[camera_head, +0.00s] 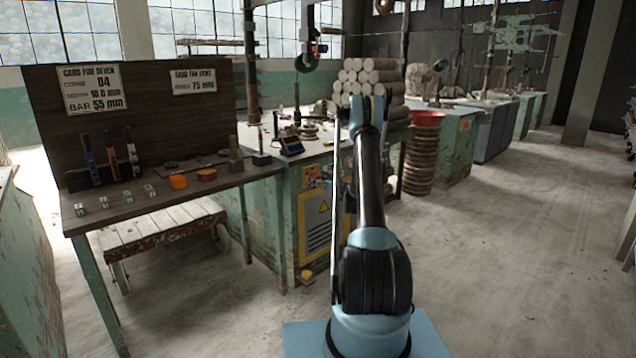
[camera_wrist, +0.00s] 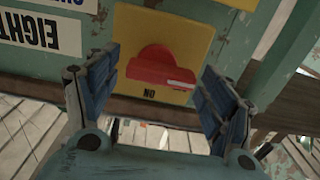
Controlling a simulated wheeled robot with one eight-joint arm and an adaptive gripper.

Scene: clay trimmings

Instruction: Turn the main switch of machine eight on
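In the wrist view a red rotary switch knob (camera_wrist: 150,66) sits on a yellow plate (camera_wrist: 192,32). The knob's straight grip edge lies roughly across the picture, with a pale mark at its right end. Letters that look like "NO" in this picture stand below it. A white sign reading "EIGHT" (camera_wrist: 32,33) is to the left. My gripper (camera_wrist: 160,60) is open, its two blue-padded fingers on either side of the knob with visible gaps. In the head view my arm hides the gripper, and a yellow switch plate (camera_head: 313,177) shows on the green machine.
A wooden bench (camera_head: 150,203) with tools and small parts stands left of the machine. A yellow-framed panel (camera_head: 315,225) is below the switch area. A stack of brown round pieces with a red bowl (camera_head: 427,118) stands to the right. The floor at right is clear.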

